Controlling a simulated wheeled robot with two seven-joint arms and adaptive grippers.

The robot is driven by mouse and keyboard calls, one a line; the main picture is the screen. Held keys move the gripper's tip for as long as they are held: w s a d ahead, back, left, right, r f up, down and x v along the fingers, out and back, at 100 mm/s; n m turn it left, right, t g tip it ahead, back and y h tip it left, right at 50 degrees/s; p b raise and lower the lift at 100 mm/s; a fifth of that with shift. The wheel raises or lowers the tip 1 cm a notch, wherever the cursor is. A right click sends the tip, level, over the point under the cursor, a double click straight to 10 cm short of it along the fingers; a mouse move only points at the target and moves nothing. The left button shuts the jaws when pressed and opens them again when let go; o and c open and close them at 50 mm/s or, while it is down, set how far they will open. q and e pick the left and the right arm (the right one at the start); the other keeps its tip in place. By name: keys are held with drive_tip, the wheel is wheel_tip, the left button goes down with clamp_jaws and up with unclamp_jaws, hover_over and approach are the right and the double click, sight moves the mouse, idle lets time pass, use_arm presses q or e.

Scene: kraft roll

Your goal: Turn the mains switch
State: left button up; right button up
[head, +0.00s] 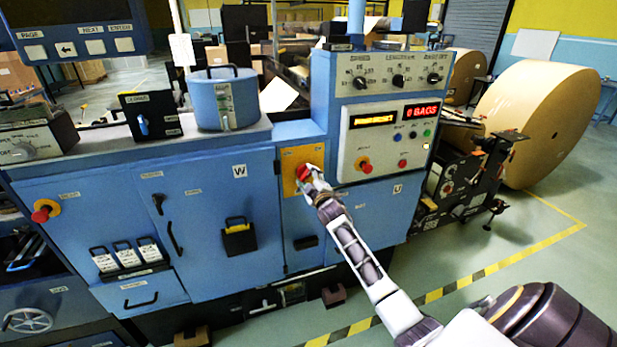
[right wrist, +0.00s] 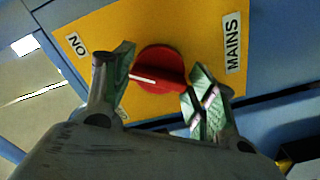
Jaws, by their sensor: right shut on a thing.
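The mains switch is a red rotary knob (head: 303,171) on a yellow plate (head: 290,160) on the front of the blue machine. In the right wrist view the knob (right wrist: 160,66) has a white pointer line, lying slanted across it toward the picture's left. A MAINS label (right wrist: 232,42) is on the right of the plate and an ON label (right wrist: 76,44) on the left. My right gripper (head: 309,179) is shut on the knob, with one finger on each side in the right wrist view (right wrist: 158,84). Its fingers hide the knob's edges. My left gripper is out of view.
A control panel (head: 385,135) with dials, displays and a red button (head: 366,166) is right of the plate. A cabinet door marked W (head: 215,205) is to its left, with a red stop button (head: 42,212) farther left. A large kraft roll (head: 540,120) stands right.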

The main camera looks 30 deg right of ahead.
drive_tip(key=shift+m, duration=1.1)
drive_tip(key=shift+f, duration=0.1)
drive_tip(key=o, duration=1)
drive_tip(key=shift+s, duration=0.2)
drive_tip(key=shift+v, duration=5.75)
drive_tip(key=shift+a, duration=0.15)
drive_tip(key=shift+m, duration=0.4)
